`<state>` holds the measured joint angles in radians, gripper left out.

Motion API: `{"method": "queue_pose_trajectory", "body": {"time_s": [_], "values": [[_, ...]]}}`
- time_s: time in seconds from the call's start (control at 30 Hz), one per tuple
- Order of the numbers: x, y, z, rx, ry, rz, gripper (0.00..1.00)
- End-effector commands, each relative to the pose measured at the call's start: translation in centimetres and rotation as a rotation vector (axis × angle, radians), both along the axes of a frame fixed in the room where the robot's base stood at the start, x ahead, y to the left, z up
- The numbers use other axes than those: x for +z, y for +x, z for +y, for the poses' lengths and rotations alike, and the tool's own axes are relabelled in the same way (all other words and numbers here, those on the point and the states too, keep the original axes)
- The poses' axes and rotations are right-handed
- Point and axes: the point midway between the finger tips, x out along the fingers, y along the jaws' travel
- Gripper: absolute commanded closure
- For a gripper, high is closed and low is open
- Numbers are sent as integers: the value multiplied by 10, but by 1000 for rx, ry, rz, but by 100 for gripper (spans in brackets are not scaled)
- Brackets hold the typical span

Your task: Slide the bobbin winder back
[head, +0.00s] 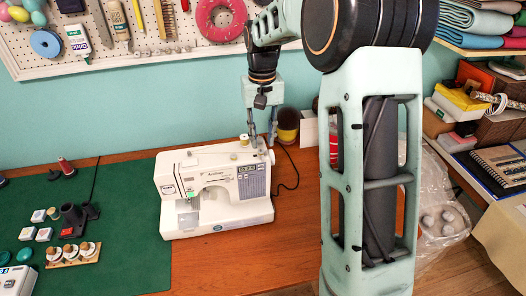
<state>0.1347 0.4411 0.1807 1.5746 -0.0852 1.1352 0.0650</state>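A white sewing machine (213,187) stands on the wooden table, with a grey control panel on its right front. The bobbin winder appears to be the small pale piece (244,140) on top of the machine near its right end. It is too small to tell which way it is slid. My gripper (262,145) points down over the machine's top right end, just right of this piece. Its two fingers are apart with nothing seen between them, and I cannot tell whether the left finger touches the piece.
A green mat (110,225) with small blocks and spools covers the table's left. A dark round container (287,125) stands behind the gripper, near a black cable (291,168). A pegboard (130,35) hangs above. My arm hides part of the right side.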

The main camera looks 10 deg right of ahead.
Motion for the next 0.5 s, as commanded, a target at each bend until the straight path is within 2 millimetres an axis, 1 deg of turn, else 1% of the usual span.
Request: {"method": "queue_pose_trajectory", "body": {"time_s": [0.03, 0.2, 0.33, 0.5], "values": [[-10, -1, 0, 0, 0, 4, 75], [-39, -1, 0, 1, 0, 2, 75], [-53, 0, 0, 0, 0, 1, 75], [-60, 0, 0, 0, 0, -2, 75]]}}
